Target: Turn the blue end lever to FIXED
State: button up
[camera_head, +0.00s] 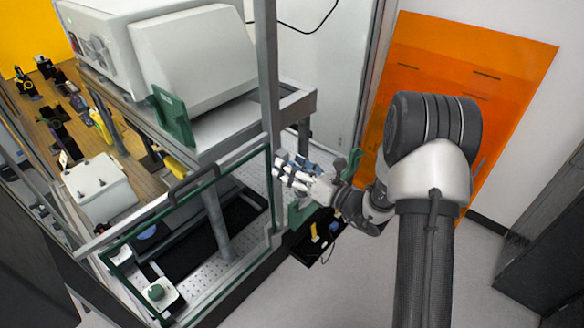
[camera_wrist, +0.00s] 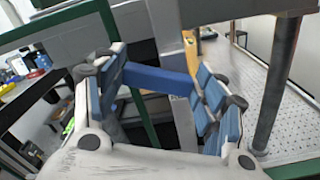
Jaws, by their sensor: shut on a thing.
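The blue end lever (camera_wrist: 158,79) is a flat blue bar in the middle of the wrist view. It spans the space between the two blue-padded fingers of my gripper (camera_wrist: 162,72), which is shut on it. In the head view my gripper (camera_head: 298,172) is at the corner post of the green-edged enclosure. There the fingers cover the lever, and I cannot tell it from the blue pads. No FIXED marking is readable in either view, so the lever's setting cannot be told.
A grey upright post (camera_head: 268,80) stands right beside my gripper. A green-framed panel with a dark handle (camera_head: 193,184) is to its left. A large white instrument (camera_head: 190,55) sits on the shelf above. An orange panel (camera_head: 425,65) stands behind my arm. Open floor (camera_head: 350,280) lies below.

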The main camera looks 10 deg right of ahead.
jog(key=c, duration=0.4)
jog(key=shift+o, duration=0.2)
jog(key=n+b, duration=0.1)
jog(key=b, duration=0.1)
jog(key=n+b, duration=0.2)
jog(key=b, duration=0.1)
jog(key=f+n+b, duration=0.1)
jog(key=b, duration=0.1)
jog(key=shift+s+a+n+b, duration=0.2)
jog(key=shift+a+n+b, duration=0.1)
jog(key=shift+n, duration=0.1)
jog(key=o, duration=1.1)
jog(key=shift+c, duration=0.2)
jog(key=shift+d, duration=0.1)
